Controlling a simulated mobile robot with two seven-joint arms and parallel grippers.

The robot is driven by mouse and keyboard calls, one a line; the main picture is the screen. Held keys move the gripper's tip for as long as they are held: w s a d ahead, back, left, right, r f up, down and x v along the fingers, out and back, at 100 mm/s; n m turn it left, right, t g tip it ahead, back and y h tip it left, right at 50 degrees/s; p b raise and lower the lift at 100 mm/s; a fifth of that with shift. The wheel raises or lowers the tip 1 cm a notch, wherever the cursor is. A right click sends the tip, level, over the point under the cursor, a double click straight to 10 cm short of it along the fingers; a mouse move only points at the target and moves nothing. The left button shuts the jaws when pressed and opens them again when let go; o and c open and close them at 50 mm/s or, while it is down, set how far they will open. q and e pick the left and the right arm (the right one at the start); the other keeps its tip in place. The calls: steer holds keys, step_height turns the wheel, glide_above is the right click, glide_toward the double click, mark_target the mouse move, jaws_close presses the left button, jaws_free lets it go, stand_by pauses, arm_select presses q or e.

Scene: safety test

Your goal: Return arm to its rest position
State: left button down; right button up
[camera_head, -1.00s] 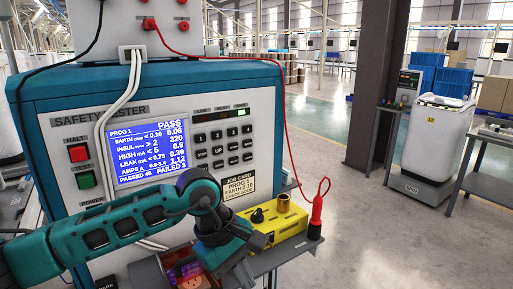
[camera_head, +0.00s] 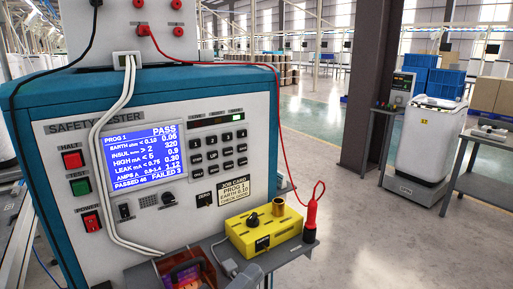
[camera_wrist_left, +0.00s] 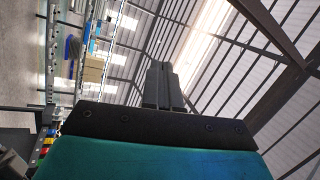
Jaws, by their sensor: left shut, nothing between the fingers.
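My left gripper (camera_wrist_left: 165,85) shows in the left wrist view with its two dark fingers shut together and nothing between them. It points up toward the roof beams and skylights, away from any object. My left arm does not show clearly in the head view. My right gripper is in neither view.
A yellow box (camera_head: 262,230) and a red probe (camera_head: 311,214) with a red lead are on the grey shelf in front of the tester. A dark column (camera_head: 370,90) and a white cabinet (camera_head: 428,140) stand to the right. Open floor (camera_head: 340,240) lies between.

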arm_select(q)
steer(key=s+a+f+n+g+y, duration=0.1)
steer(key=s+a+f+n+y, duration=0.3)
steer(key=f+n, duration=0.3)
steer(key=s+a+f+n+g+y, duration=0.2)
steer(key=s+a+f+n+y, duration=0.2)
steer(key=a+f+n, duration=0.3)
steer(key=s+a+f+n+g+y, duration=0.1)
steer(key=s+a+f+n+y, duration=0.4)
steer(key=f, duration=0.4)
steer(key=shift+a+f+n+g, duration=0.25)
steer(key=shift+n+g, duration=0.15)
steer(key=shift+n, duration=0.5)
